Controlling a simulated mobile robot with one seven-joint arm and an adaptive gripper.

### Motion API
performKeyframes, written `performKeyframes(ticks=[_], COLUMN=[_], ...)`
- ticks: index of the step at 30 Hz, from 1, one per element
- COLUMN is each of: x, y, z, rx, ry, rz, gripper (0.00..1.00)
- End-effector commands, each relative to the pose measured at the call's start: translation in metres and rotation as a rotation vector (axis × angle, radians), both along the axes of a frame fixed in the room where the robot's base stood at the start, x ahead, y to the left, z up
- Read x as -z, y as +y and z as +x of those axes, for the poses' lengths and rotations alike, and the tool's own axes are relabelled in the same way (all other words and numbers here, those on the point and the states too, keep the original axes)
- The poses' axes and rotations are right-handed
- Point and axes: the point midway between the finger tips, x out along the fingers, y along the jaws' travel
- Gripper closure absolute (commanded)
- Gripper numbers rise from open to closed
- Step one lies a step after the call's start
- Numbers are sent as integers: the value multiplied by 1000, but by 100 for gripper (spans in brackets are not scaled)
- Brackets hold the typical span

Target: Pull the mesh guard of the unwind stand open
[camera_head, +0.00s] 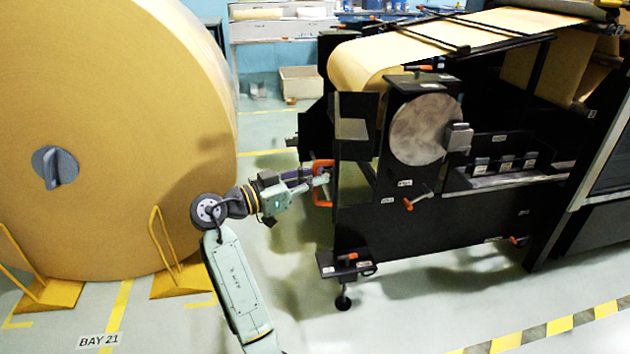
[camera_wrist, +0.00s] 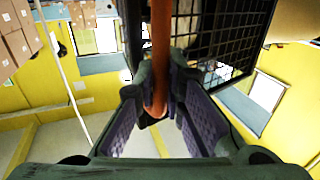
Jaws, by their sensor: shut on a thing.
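The unwind stand (camera_head: 440,205) is a large black machine right of centre in the head view, with kraft paper running over its top. An orange handle (camera_head: 322,184) sits at its left side. My gripper (camera_head: 318,180) is at this handle. In the wrist view the orange handle (camera_wrist: 160,60) runs down between my two purple-padded fingers (camera_wrist: 158,105), which are shut on it. The black mesh guard (camera_wrist: 225,38) shows behind and right of the handle in the wrist view. In the head view I cannot make out its mesh clearly.
A huge kraft roll (camera_head: 110,130) stands at the left, with yellow chocks (camera_head: 180,275) at its foot. A small black foot (camera_head: 343,265) juts from the stand's lower front. Open floor (camera_head: 300,290) lies between roll and stand.

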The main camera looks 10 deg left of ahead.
Motion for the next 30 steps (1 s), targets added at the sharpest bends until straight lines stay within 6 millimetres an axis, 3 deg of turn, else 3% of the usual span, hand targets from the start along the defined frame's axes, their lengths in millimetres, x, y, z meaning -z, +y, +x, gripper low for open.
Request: performKeyframes(ticks=[13,14,22,30], x=[-1,-1,0,0], y=[-4,-4,-2,-1], z=[3,3,2,1], rx=[9,9,7,6], ry=[2,2,1,1], rz=[-1,-1,0,0], gripper=[100,88,70,68])
